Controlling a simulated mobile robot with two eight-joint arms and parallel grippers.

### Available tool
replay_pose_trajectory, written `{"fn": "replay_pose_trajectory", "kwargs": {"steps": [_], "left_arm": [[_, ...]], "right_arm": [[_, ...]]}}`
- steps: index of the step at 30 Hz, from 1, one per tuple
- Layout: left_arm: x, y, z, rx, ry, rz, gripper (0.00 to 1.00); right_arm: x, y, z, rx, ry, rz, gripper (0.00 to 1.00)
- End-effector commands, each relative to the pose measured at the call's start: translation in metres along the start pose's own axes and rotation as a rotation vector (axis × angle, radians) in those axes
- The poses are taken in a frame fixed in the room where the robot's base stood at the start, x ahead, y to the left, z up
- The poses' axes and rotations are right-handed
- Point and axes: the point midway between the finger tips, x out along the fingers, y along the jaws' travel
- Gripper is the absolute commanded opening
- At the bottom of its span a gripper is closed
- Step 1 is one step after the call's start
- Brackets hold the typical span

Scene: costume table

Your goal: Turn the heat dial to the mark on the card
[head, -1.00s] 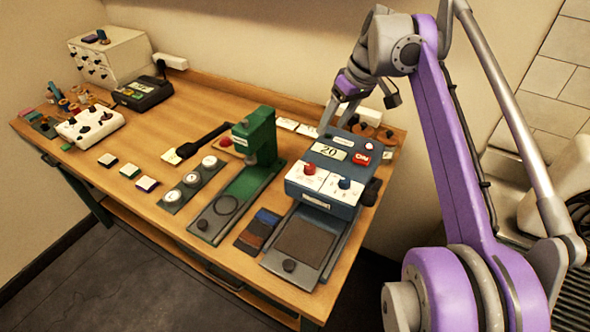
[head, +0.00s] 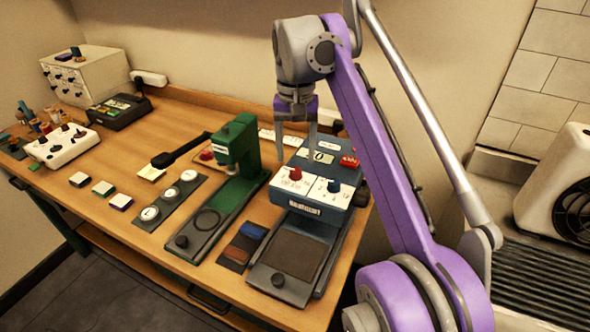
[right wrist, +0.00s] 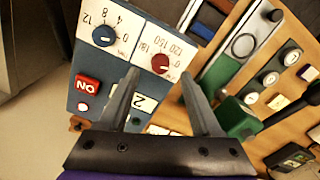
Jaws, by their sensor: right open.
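The red heat dial (head: 296,173) sits on a white plate, left of a blue dial (head: 333,186), on the front of the blue press (head: 296,195). In the right wrist view the red dial (right wrist: 160,63) shows with numbers around it, including 120 and 150; its exact pointer setting is hard to read. My right gripper (head: 296,152) is open and points down above the red dial. In the right wrist view its fingertips (right wrist: 158,75) lie either side of the dial, apparently short of it. White cards (head: 266,135) lie behind the press, their marks unreadable. My left gripper is out of view.
A red ON switch (head: 349,161) and a number display (head: 322,157) sit behind the dials. A green press (head: 237,145) stands close on the left.

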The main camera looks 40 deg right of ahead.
Motion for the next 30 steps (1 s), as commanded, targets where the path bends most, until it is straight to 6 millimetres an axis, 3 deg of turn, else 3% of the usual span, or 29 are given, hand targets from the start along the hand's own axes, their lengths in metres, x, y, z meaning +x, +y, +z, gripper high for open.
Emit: {"fn": "replay_pose_trajectory", "kwargs": {"steps": [3,7,19,30], "left_arm": [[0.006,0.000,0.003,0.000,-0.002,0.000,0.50],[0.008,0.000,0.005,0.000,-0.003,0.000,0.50],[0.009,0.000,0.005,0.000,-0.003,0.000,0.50],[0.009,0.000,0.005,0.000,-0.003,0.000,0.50]], "right_arm": [[0.021,0.000,0.000,-0.001,0.000,0.000,0.65],[0.034,0.000,0.000,-0.001,0.000,-0.001,0.65],[0.041,0.000,0.000,-0.001,0.000,-0.001,0.64],[0.040,0.000,0.000,-0.001,0.000,-0.001,0.00]]}}
